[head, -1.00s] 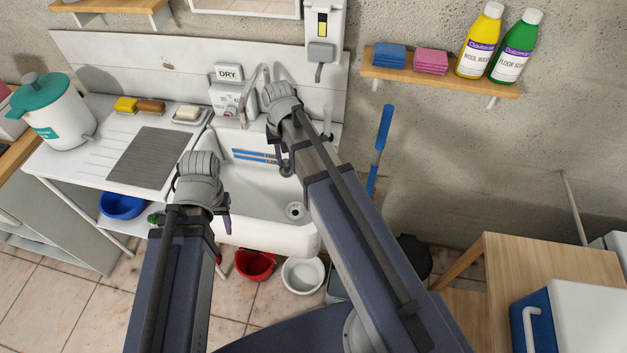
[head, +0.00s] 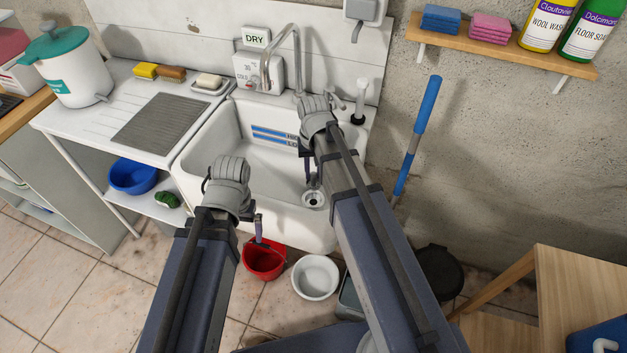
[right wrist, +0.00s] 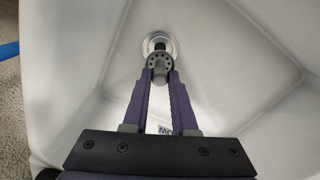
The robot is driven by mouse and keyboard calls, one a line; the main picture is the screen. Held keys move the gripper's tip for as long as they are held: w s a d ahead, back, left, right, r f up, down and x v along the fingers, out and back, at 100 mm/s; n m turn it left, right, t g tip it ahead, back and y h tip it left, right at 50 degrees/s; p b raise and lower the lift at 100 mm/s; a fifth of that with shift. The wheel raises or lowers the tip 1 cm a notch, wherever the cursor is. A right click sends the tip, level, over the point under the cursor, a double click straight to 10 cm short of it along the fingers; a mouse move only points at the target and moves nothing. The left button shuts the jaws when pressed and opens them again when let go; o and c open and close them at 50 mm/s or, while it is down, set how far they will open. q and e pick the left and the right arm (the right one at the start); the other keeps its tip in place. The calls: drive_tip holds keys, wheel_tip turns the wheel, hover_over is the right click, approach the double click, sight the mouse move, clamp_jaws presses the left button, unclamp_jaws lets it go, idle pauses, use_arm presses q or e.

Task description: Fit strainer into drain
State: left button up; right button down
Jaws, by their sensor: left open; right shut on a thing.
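The strainer (right wrist: 158,61), a small grey disc with holes and a knob, is in my right gripper (right wrist: 160,80), which is shut on the knob. In the right wrist view the drain (right wrist: 151,40), a pale metal ring with a dark hole, lies just beyond the strainer, which partly covers it. The strainer appears apart from the drain, but the height gap is hard to judge. In the head view my right gripper (head: 312,178) is inside the white sink (head: 218,150), close to the drain (head: 314,199). My left gripper (head: 257,228) is open and empty at the sink's front.
A faucet (head: 294,55) rises at the sink's back, with a black plug (head: 358,119) on the right rim. A grey mat (head: 163,122) lies on the left drainboard. A red bucket (head: 264,261) and a white bowl (head: 316,277) stand on the floor below.

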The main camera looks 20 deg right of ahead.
sight(313, 174)
drive_tip(key=shift+f, duration=0.2)
drive_tip(key=shift+f+b, duration=2.65)
drive_tip(key=shift+b, duration=0.1)
drive_tip(key=shift+f+b, duration=1.45)
drive_tip(key=shift+c, duration=0.7)
unclamp_jaws()
drive_tip(key=shift+r, duration=0.15)
wheel_tip(313, 174, up, 5)
drive_tip(key=p, duration=0.5)
